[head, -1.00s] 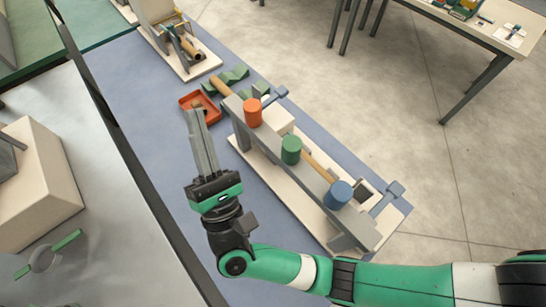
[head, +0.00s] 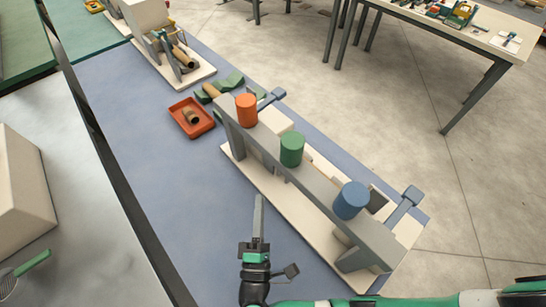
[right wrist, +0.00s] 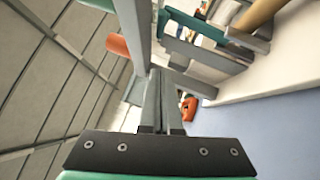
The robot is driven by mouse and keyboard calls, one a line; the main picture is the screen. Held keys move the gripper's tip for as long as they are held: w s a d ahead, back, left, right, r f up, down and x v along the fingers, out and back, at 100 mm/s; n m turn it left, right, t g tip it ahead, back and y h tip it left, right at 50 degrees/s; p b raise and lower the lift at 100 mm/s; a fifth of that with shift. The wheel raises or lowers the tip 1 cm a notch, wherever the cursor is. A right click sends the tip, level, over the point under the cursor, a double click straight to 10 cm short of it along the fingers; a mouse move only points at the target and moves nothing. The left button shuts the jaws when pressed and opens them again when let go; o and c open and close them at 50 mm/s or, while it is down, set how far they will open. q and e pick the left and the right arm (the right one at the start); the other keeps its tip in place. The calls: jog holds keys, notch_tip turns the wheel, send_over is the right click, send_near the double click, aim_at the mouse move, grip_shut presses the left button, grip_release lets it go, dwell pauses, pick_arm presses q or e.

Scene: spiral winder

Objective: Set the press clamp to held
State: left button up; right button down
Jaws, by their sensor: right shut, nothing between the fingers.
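The winder is a grey beam (head: 322,190) on a cream base (head: 245,172). An orange knob (head: 246,110), a green knob (head: 292,149) and a blue knob (head: 350,200) stand along the beam. Blue-grey levers show at its far end (head: 272,98) and near end (head: 405,207). I cannot tell which part is the press clamp. My right gripper (head: 259,200) is shut and empty, left of the beam and apart from the knobs. Its closed fingers also show in the right wrist view (right wrist: 161,80). My left gripper is out of view.
A red tray (head: 190,119) with a small brown roll (head: 191,117) lies beyond the beam's far end. A second machine (head: 172,62) stands at upper left. The blue mat (head: 135,110) is clear left of the winder. A side table (head: 470,35) stands at upper right.

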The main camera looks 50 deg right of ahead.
pick_arm(q)
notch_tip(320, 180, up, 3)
jog(key=p, duration=0.3)
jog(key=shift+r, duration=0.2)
pick_arm(e)
jog(key=s+d+x, duration=0.1)
jog(key=s+x, duration=0.1)
jog(key=x, duration=1)
jog(key=shift+d+r, duration=0.4)
jog(key=shift+r, duration=0.05)
